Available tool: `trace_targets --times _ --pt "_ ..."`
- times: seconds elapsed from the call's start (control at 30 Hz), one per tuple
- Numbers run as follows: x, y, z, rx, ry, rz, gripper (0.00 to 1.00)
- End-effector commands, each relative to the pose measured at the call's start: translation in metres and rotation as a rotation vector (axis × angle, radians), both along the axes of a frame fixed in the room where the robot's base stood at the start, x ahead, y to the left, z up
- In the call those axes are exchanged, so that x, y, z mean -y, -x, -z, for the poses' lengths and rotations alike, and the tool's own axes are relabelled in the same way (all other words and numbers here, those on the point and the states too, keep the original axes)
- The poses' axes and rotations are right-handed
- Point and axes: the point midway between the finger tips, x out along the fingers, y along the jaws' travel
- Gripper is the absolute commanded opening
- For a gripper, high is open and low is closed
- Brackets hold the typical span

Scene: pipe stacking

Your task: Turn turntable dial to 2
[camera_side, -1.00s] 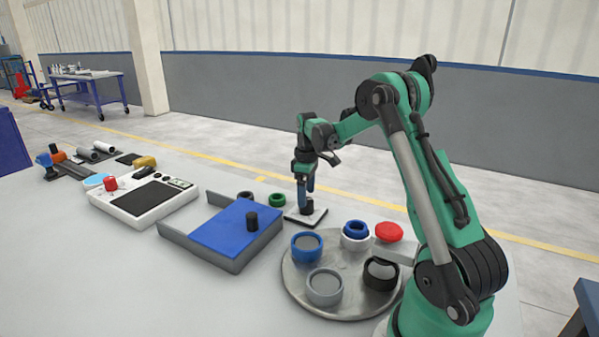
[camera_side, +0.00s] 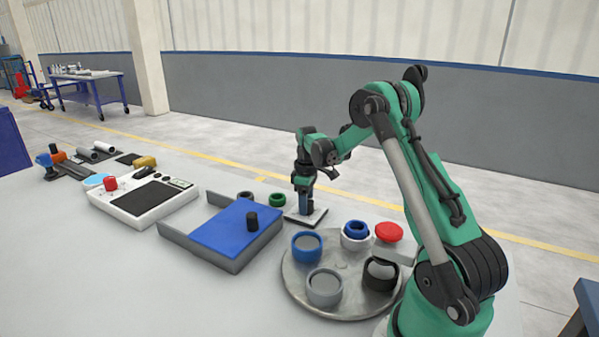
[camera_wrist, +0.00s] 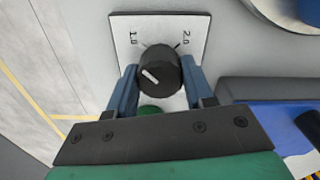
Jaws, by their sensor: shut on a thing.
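The dial is a black round knob (camera_wrist: 160,64) on a white plate (camera_wrist: 122,22), with 1.0 printed at the upper left and 2.0 at the upper right in the wrist view. The knob's white pointer line lies on its left part, slanting, away from the 2.0 label. My gripper (camera_wrist: 160,74) has its two blue fingers shut on the knob, one on each side. In the side view my gripper (camera_side: 306,208) points straight down over the plate (camera_side: 318,215) and mostly hides the knob.
The round grey turntable (camera_side: 340,300), bearing several pipe rings, stands in front of the dial. A red button (camera_side: 389,231) is to its right. A blue tray (camera_side: 235,228) lies left of the dial.

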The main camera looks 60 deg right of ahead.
Motion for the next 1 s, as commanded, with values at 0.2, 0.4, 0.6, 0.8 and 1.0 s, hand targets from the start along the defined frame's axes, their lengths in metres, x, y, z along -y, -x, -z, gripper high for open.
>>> trace_targets --times 0.2,0.4,0.6,0.8,1.0 --pt "-0.0002 -0.0002 -0.0004 -0.001 -0.001 0.064 0.00" --pt "-0.0001 -0.0004 -0.0005 -0.002 -0.001 0.201 0.00" --pt "0.0001 -0.0005 -0.0005 -0.002 -0.001 0.385 0.00" --pt "0.0004 -0.0006 -0.0006 -0.001 -0.002 0.575 0.00" --pt "0.0006 -0.0005 -0.0006 -0.001 -0.001 0.765 0.00"
